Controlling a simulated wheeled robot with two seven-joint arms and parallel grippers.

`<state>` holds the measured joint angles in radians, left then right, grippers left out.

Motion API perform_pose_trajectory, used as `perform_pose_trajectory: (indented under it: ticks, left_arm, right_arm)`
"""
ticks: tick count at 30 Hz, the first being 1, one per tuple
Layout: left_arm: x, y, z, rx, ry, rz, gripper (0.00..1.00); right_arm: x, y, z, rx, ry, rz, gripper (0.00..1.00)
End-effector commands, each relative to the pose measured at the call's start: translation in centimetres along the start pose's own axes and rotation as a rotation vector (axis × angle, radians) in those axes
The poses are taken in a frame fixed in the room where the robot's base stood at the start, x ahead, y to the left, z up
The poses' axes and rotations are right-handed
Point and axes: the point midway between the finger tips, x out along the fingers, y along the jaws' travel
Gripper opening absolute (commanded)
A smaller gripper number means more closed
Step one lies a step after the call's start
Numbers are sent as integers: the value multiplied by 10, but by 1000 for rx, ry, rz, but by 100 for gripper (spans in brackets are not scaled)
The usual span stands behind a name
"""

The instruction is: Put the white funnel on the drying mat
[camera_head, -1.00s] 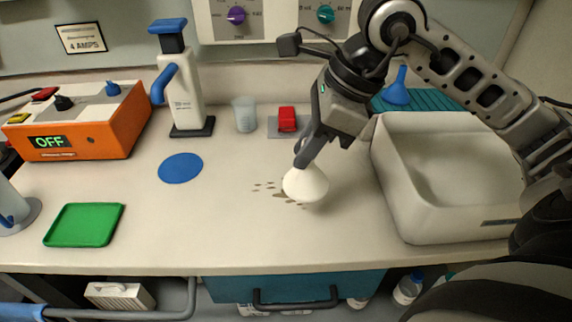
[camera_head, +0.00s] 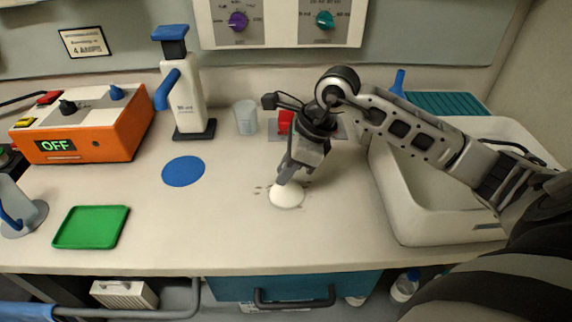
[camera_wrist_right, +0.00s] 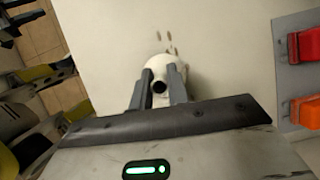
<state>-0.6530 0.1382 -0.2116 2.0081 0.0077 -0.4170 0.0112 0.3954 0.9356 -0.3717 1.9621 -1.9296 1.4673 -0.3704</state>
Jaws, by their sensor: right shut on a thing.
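The white funnel (camera_head: 286,197) is low over the middle of the bench, wide end down; I cannot tell whether its rim touches the surface. My right gripper (camera_head: 287,177) is shut on its narrow stem from above. In the right wrist view the funnel (camera_wrist_right: 164,64) sits between the two fingers (camera_wrist_right: 159,85), its dark stem opening facing the camera. The teal ribbed drying mat (camera_head: 447,103) lies at the back right, behind the basin and partly hidden by it. My left gripper is not in view.
A deep white basin (camera_head: 410,228) stands between the funnel and the mat. A blue funnel (camera_head: 399,82) stands at the mat's left end. A clear beaker (camera_head: 245,118) and a red object (camera_head: 286,120) are behind my gripper. Brown spots (camera_head: 258,190) mark the bench.

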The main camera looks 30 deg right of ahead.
Motion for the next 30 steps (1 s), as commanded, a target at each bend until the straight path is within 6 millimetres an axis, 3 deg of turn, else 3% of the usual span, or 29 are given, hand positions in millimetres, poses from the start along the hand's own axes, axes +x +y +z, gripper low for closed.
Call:
perform_pose_trajectory:
  ticks: [8, 9, 11, 23, 30]
  left_arm:
    - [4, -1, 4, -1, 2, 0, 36]
    - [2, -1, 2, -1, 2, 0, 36]
    - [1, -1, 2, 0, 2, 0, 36]
    - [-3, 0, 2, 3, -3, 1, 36]
    - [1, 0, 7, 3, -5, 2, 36]
  right_arm:
    - [5, 0, -2, 0, 0, -1, 0]
    - [3, 0, -1, 0, 0, -1, 28]
    - [3, 0, -1, 0, 0, -1, 38]
    - [-6, -1, 0, 0, 0, -3, 38]
    - [-54, -2, 0, -1, 0, -8, 38]
